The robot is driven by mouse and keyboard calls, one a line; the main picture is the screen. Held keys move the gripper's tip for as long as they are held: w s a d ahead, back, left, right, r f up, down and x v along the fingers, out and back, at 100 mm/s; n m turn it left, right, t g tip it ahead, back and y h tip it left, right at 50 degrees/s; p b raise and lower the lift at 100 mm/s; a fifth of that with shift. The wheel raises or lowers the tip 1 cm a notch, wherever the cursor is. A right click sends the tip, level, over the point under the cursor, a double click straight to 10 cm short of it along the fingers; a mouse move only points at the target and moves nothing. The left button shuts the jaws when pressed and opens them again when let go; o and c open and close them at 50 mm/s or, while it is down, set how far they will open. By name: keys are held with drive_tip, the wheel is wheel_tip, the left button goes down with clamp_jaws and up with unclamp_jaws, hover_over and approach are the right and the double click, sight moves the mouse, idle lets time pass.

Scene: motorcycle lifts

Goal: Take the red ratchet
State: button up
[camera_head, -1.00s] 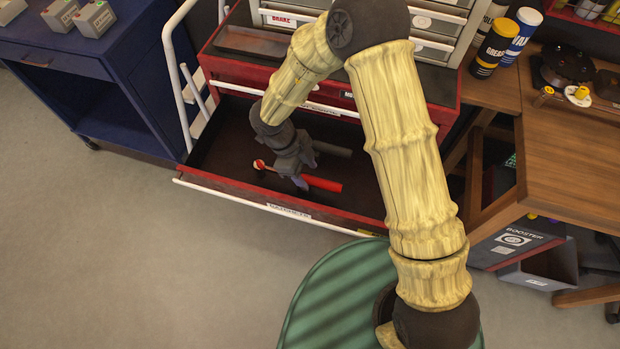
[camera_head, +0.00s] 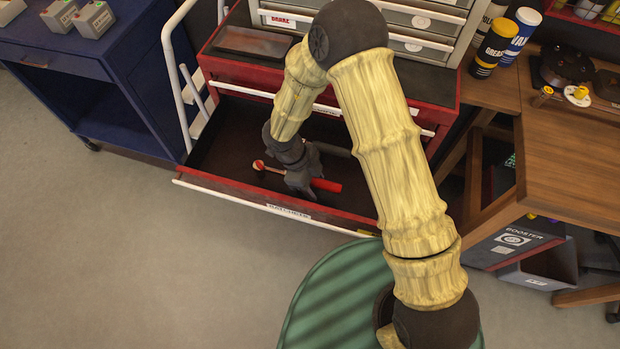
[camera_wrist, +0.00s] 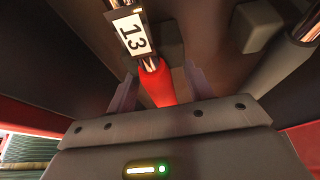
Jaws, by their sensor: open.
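The red ratchet (camera_head: 326,185) lies in the open drawer (camera_head: 225,160) of the red tool cabinet, its round head to the left and its red handle to the right. In the wrist view the ratchet (camera_wrist: 156,84) shows a white "13" label on its shaft and runs between the two fingers. My gripper (camera_head: 302,192) is down in the drawer over the middle of the ratchet and hides part of it. In the wrist view my gripper (camera_wrist: 160,90) has its fingers apart, one on each side of the red handle, with no visible contact.
A grey-handled tool (camera_wrist: 282,62) lies beside the ratchet in the drawer. The drawer's front edge (camera_head: 330,223) carries a label. A white side rail (camera_head: 176,85) stands at the left, and a wooden desk (camera_head: 570,150) at the right.

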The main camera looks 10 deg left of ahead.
clamp_jaws()
drive_tip(key=shift+r, duration=0.1)
wheel_tip(320, 180, up, 10)
drive_tip(key=shift+f+p, duration=0.1)
drive_tip(key=shift+p, duration=0.25)
idle(0.4)
